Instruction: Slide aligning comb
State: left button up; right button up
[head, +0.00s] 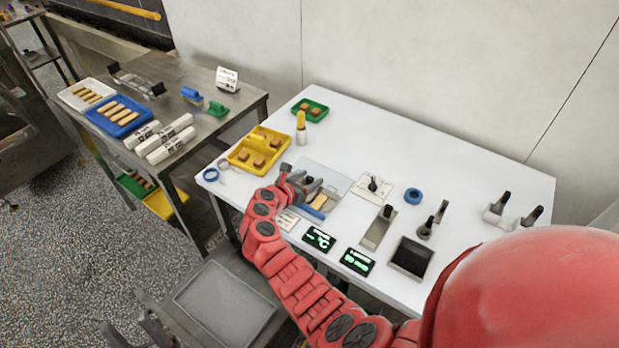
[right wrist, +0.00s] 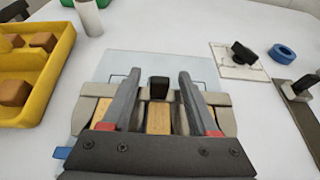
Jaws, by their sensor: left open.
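The aligning comb (right wrist: 228,122) looks like a pale grey bar with a black knob (right wrist: 158,88), lying across several tan bars (right wrist: 158,118) on a pale translucent sheet (right wrist: 185,64). That sheet (head: 342,181) also shows in the head view, on the white table. My right gripper (right wrist: 158,95) is open, its two grey fingers on either side of the knob with a gap at each side. In the head view my right gripper (head: 303,183) partly hides the comb. My left gripper (head: 147,322) appears low at the left edge, open and away from the table.
A yellow tray (head: 233,155) with brown pieces stands left of the sheet. A knobbed white plate (head: 360,190), a blue ring (head: 413,196) and a dark square bin (head: 410,257) are to the right. Two black displays (head: 355,262) lie in front.

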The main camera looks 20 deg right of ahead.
jog(key=shift+a, duration=0.2)
jog(key=b+v, duration=0.3)
jog(key=v, duration=1.4)
jog(key=shift+s, duration=0.1)
